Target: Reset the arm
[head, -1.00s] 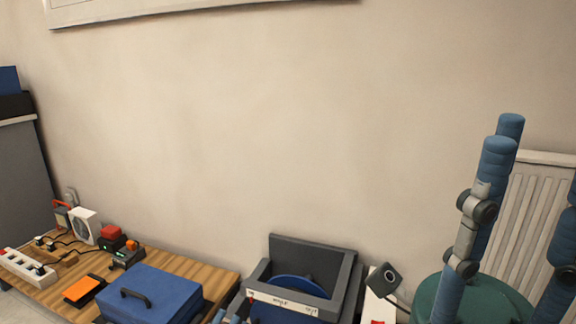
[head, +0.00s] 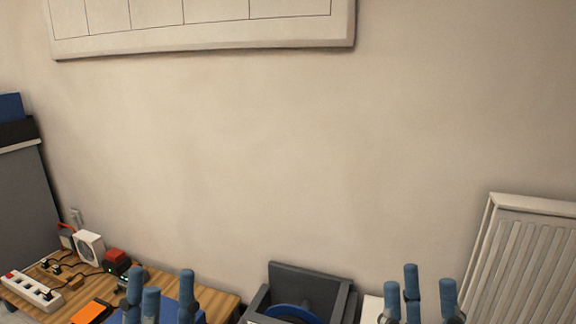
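My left gripper (head: 160,290) shows at the bottom left with its blue fingers pointing up and spread apart. It is open, with nothing seen between the fingers. It is in front of the blue case on the wooden table, in the picture. My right gripper (head: 418,290) shows at the bottom right, its blue fingers also upright and apart. It is open and looks empty. The palms and both arms are cut off by the bottom edge of the view.
The wooden table (head: 222,300) holds a blue case, a power strip (head: 32,289), an orange-black box (head: 91,312) and small devices. A dark machine with a blue disc (head: 310,282) stands in the middle. A radiator (head: 525,262) is at right.

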